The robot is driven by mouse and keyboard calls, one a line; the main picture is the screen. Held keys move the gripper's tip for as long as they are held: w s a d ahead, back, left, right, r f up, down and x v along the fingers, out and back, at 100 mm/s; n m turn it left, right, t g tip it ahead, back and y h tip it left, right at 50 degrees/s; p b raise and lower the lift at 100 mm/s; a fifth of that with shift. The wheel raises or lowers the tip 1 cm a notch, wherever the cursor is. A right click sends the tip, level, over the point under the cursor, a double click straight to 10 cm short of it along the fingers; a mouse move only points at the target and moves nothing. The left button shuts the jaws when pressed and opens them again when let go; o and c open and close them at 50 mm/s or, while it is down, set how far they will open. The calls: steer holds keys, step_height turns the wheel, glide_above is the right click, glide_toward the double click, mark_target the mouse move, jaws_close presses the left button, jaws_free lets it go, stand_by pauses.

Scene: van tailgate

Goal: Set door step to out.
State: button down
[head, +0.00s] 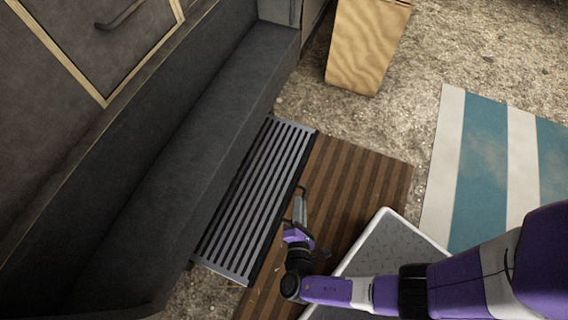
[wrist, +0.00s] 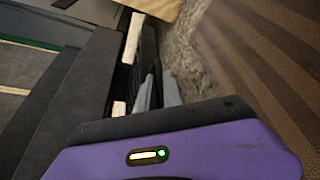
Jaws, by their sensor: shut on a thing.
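The door step (head: 250,205) is a grey slatted tread with a dark front edge. In the head view it sticks out from under the van's dark sill (head: 205,130) and overlaps the brown striped mat. My gripper (head: 299,208) is at the step's outer edge, shut on it. In the wrist view the grey fingers (wrist: 158,90) point forward at a dark narrow edge, and my purple wrist housing covers the lower part. The exact contact between the fingers and the edge is hard to see.
The brown striped mat (head: 365,180) lies beside the step on gravel. A light grey tray-like surface (head: 395,255) is at the lower middle, under my arm. A wooden box (head: 367,45) stands beyond the step. A blue and white striped mat (head: 485,165) lies at the right.

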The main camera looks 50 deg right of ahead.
steer(key=shift+s+d+r, duration=0.15)
steer(key=shift+s+d, duration=0.1)
steer(key=shift+s, duration=0.45)
steer(key=c, duration=1.8)
jaws_free()
steer(key=shift+o, duration=0.2)
steer(key=p+v, duration=0.1)
steer(key=v, duration=0.7)
steer(key=shift+d, duration=0.1)
